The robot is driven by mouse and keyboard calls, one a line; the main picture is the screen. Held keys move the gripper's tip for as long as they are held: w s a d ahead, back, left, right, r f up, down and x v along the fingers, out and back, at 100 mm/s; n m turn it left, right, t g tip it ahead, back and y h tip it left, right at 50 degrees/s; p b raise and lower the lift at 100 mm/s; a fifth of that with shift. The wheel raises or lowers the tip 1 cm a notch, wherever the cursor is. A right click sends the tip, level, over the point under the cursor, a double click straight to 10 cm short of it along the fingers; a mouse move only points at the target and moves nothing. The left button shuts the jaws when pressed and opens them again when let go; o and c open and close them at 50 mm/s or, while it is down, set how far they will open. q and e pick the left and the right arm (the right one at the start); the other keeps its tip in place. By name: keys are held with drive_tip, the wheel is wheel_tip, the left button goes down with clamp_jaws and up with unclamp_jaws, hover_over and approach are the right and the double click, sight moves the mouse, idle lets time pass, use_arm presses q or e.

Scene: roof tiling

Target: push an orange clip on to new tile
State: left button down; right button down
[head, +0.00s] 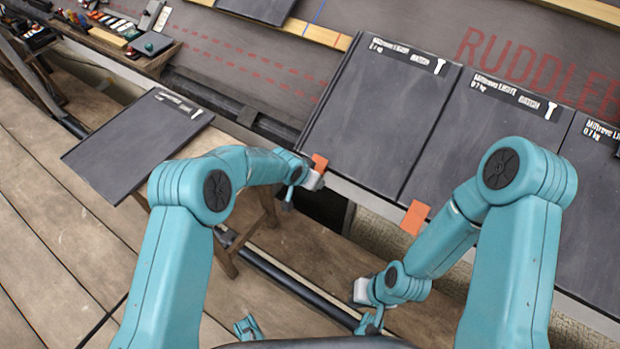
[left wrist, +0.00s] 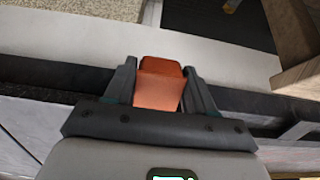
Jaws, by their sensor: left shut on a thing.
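A dark slate-look tile (head: 375,120) lies leftmost in the row on the roof, with a white label strip along its top. My left gripper (head: 314,180) is at this tile's lower left corner, shut on an orange clip (head: 320,162). In the left wrist view the orange clip (left wrist: 160,85) sits between the two dark fingers. Whether the clip touches the tile edge I cannot tell. A second orange clip (head: 415,217) sits at the lower edge, near the joint with the adjoining tile (head: 475,140). My right gripper (head: 365,305) hangs low below the eave; its jaw opening is unclear.
Another tile (head: 135,150) lies on a wooden stand at the left. A tool shelf (head: 120,40) with small items is at the upper left. A further roof tile (head: 590,220) is at the right. The plank floor (head: 45,240) at the left is mostly clear.

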use_arm(q)
drive_tip(key=shift+w+d+r+p, duration=0.25)
drive_tip(key=shift+w+r+p, duration=0.2)
drive_tip(key=shift+w+p, duration=0.1)
idle(0.4)
drive_tip(key=shift+c, duration=1.5)
unclamp_jaws()
drive_tip(key=shift+s+f, duration=0.1)
drive_tip(key=shift+v, duration=3.45)
